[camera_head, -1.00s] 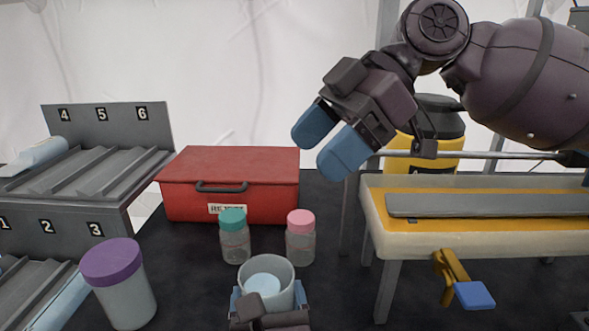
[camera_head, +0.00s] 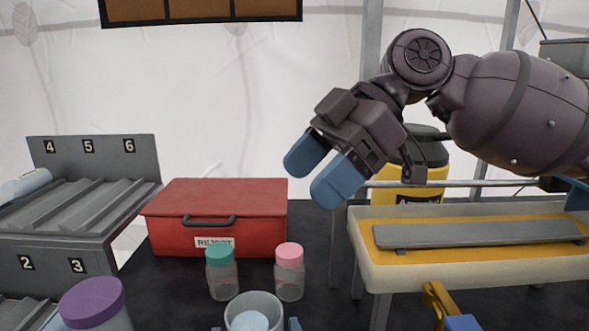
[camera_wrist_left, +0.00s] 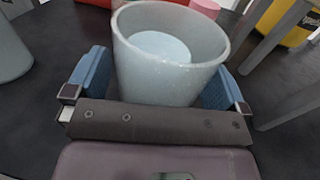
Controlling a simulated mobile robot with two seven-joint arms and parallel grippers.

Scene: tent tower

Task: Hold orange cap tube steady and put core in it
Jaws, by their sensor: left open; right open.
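An open pale tube (camera_head: 254,301) stands at the bottom of the head view, with a light blue round surface inside it. It also shows in the left wrist view (camera_wrist_left: 165,75). No orange cap shows on it. My left gripper (camera_wrist_left: 157,80) is open, with one blue finger on each side of the tube; I cannot tell if they touch it. My right gripper (camera_head: 311,178) is open and empty, in the air above the table, right of the red box. No core is clearly identifiable; a long grey bar (camera_head: 480,232) lies on a yellow-lined tray (camera_head: 385,272).
A purple-capped container (camera_head: 92,303) stands at left. Teal-capped (camera_head: 221,273) and pink-capped (camera_head: 289,274) jars stand behind the tube. A red box (camera_head: 215,215) and a numbered grey rack (camera_head: 75,210) lie beyond. A yellow container (camera_head: 412,180) stands behind the tray.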

